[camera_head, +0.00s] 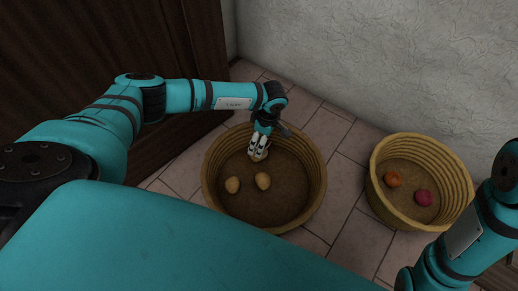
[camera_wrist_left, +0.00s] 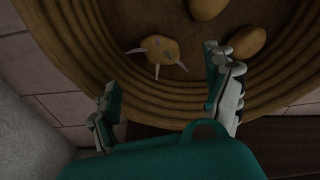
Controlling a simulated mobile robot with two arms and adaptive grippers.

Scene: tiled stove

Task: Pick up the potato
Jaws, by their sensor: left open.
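My left gripper (camera_head: 258,148) reaches down into the large wicker basket (camera_head: 314,190). In the left wrist view its fingers (camera_wrist_left: 165,92) are spread apart with nothing between the tips. A tan potato with pale sprout-like spikes (camera_wrist_left: 160,50) lies in the basket just beyond the fingertips; in the head view the gripper mostly hides it. Two smooth potatoes, one at left (camera_head: 233,185) and one at right (camera_head: 263,181), lie on the basket floor. They also show in the wrist view, one at the top (camera_wrist_left: 207,8) and one beside the right finger (camera_wrist_left: 245,42). My right gripper is out of view.
A second wicker basket (camera_head: 376,192) to the right holds an orange item (camera_head: 392,179) and a dark pink item (camera_head: 424,197). The basket walls surround my left gripper. A textured wall (camera_head: 400,60) stands behind, and dark wood panelling (camera_head: 90,50) at left. Tiled floor (camera_head: 340,235) lies between the baskets.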

